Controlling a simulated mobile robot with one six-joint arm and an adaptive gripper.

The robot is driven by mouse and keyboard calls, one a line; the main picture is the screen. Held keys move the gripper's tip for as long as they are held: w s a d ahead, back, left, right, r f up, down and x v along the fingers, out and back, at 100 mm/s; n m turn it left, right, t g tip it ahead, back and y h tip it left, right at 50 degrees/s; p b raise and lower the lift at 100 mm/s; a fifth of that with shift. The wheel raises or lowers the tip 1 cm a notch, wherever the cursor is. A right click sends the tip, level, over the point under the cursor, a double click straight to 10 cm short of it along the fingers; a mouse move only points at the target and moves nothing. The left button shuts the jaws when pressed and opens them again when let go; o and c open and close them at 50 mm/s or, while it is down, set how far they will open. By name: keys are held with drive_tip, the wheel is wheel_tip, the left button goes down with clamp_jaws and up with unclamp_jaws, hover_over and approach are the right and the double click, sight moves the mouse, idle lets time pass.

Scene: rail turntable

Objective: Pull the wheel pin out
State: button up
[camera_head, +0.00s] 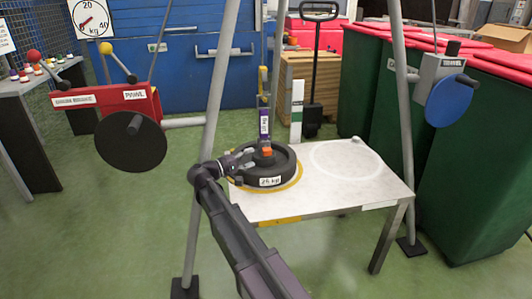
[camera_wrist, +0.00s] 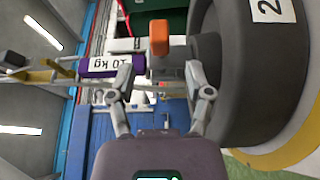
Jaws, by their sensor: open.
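A black wheel labelled 25 kg (camera_head: 268,181) lies flat on a white table (camera_head: 330,192), on a yellow ring; it also fills the right of the wrist view (camera_wrist: 262,75). A small orange block (camera_head: 267,152), possibly the wheel pin's head, shows at the hub and in the wrist view (camera_wrist: 159,38). A purple piece labelled 10 kg (camera_wrist: 110,65) is beside it in the wrist view and stands above the hub in the head view (camera_head: 264,122). My gripper (camera_wrist: 164,88) is open and empty, with the orange block ahead of its fingers, apart from them.
Slanted grey poles (camera_head: 212,95) stand left and right of the table. A red box with a black disc (camera_head: 130,141) is at left, a blue disc (camera_head: 449,101) at right. Green bins (camera_head: 475,150) stand at right. The table's right half is bare, with a white ring.

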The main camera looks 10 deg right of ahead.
sight(263, 153)
drive_tip(key=x, duration=0.7)
drive_tip(key=shift+d, duration=0.15)
clamp_jaws()
